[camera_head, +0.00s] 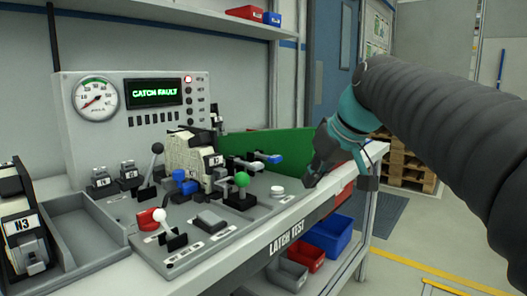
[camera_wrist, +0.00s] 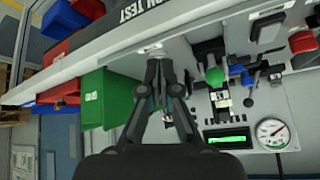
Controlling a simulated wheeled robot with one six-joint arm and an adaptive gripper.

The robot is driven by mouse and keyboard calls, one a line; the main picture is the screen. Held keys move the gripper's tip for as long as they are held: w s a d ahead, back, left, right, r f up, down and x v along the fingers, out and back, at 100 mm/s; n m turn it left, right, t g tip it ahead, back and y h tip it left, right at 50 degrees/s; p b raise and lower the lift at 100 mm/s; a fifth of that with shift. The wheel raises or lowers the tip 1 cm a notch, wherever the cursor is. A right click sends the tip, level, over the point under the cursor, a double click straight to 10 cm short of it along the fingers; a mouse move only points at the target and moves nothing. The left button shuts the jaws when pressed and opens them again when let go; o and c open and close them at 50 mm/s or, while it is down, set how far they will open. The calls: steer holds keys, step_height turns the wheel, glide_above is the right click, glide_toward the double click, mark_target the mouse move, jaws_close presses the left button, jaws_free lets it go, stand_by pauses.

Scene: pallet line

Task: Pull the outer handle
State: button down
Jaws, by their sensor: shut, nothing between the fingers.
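Several handles stand on the grey latch test panel (camera_head: 222,252); none is marked as the outer one. Further left are a black-knobbed lever (camera_head: 157,148) and a white-tipped lever (camera_head: 160,215). My gripper (camera_head: 309,181) is shut and empty at the panel's right end, apart from these levers. Its closed fingertips show in the wrist view (camera_wrist: 158,52).
A console (camera_head: 145,88) with a gauge and a display reading "CATCH FAULT" stands behind the panel. An empty grey tray (camera_head: 83,232) is at left.

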steer(key=w+a+r+n+y+p, duration=0.1)
steer(key=w+a+r+n+y, duration=0.2)
steer(key=w+r, duration=0.8)
steer(key=shift+a+n, duration=1.15)
steer(key=shift+n, duration=0.05)
steer(key=shift+w, duration=0.1)
glide_above(253, 163)
steer(key=s+d, duration=0.2)
step_height(253, 163, down, 7)
steer(key=shift+w+f+b, duration=0.1)
steer(key=shift+f+b, duration=0.45)
steer(key=shift+f, duration=1.5)
